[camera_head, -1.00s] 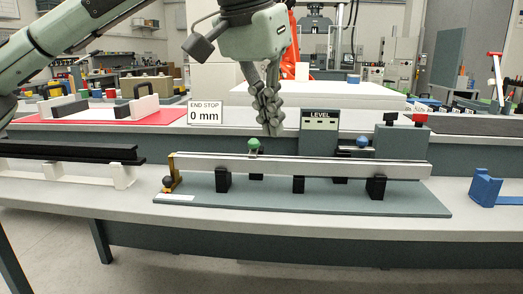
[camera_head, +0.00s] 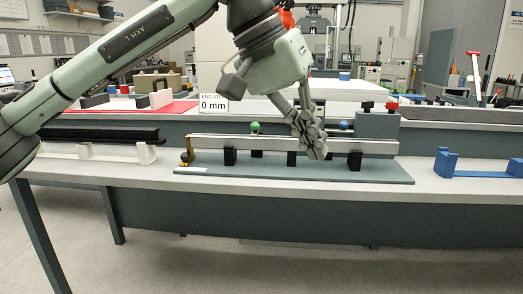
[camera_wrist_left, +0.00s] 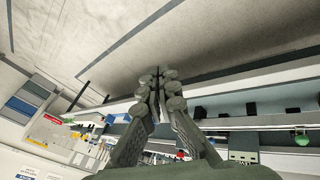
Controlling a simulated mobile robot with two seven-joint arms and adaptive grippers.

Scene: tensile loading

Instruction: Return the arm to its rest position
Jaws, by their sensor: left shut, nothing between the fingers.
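My left arm comes in from the left in the head view. Its gripper (camera_head: 316,152) hangs tilted in front of the rail fixture (camera_head: 215,143), its fingertips overlapping the right part of the rail in the picture. The fingers are shut and empty; whether they touch the rail cannot be told. In the left wrist view the closed fingers (camera_wrist_left: 158,75) point toward the bench edge and the floor. A green ball (camera_head: 255,127) and a blue ball (camera_head: 344,125) show at the rail. My right gripper is not in view.
The rail stands on a grey-green base plate (camera_head: 390,174) on the bench. A black bar on white supports (camera_head: 84,151) lies at left, a blue bracket (camera_head: 490,170) at right. An "END STOP 0 mm" sign (camera_head: 213,103) stands behind. Floor in front is clear.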

